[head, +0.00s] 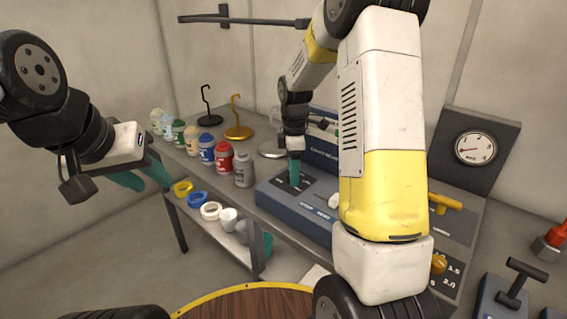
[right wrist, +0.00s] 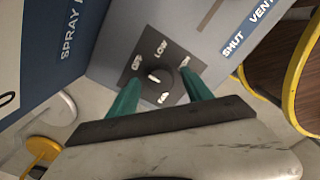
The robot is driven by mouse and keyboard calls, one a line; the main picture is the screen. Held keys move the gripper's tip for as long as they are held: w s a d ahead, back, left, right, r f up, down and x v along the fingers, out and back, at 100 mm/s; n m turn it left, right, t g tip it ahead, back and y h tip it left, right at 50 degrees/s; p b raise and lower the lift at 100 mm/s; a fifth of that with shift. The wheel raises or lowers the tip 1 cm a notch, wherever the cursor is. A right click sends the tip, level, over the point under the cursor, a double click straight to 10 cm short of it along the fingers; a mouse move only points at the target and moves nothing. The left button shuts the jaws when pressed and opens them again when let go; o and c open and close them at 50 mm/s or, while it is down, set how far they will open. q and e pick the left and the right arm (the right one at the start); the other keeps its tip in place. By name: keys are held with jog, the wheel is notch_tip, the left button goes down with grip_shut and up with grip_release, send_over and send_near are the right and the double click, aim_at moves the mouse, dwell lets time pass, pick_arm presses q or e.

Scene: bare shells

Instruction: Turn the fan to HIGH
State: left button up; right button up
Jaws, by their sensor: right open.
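The fan knob (right wrist: 160,79) is a round dark dial on a dark square plate, with white labels around it; OFF and LOW are readable. The others are partly hidden or too small. Its pale mark lies toward the OFF side. My right gripper (right wrist: 161,94) is open, its teal fingers on either side of the knob; I cannot tell whether they touch it. In the head view the right gripper (head: 295,171) reaches down to the blue-grey control box (head: 312,203), hiding the knob. My left gripper (head: 142,179) is open and empty at the left, away from the box.
Several paint bottles (head: 222,157) line the shelf left of the box. Hooked stands, one black (head: 209,119) and one gold (head: 238,131), stand behind them. Rings and cups (head: 210,211) lie on the lower shelf. A gauge (head: 475,149) and yellow handle (head: 446,202) are at right.

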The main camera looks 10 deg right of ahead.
grip_shut()
jog(key=shift+m, duration=0.3)
jog(key=m, duration=1.1)
jog(key=shift+m, duration=0.4)
jog(key=m, duration=0.6)
jog(key=shift+w+r, duration=0.1)
jog(key=m, duration=0.5)
jog(key=shift+m, duration=0.4)
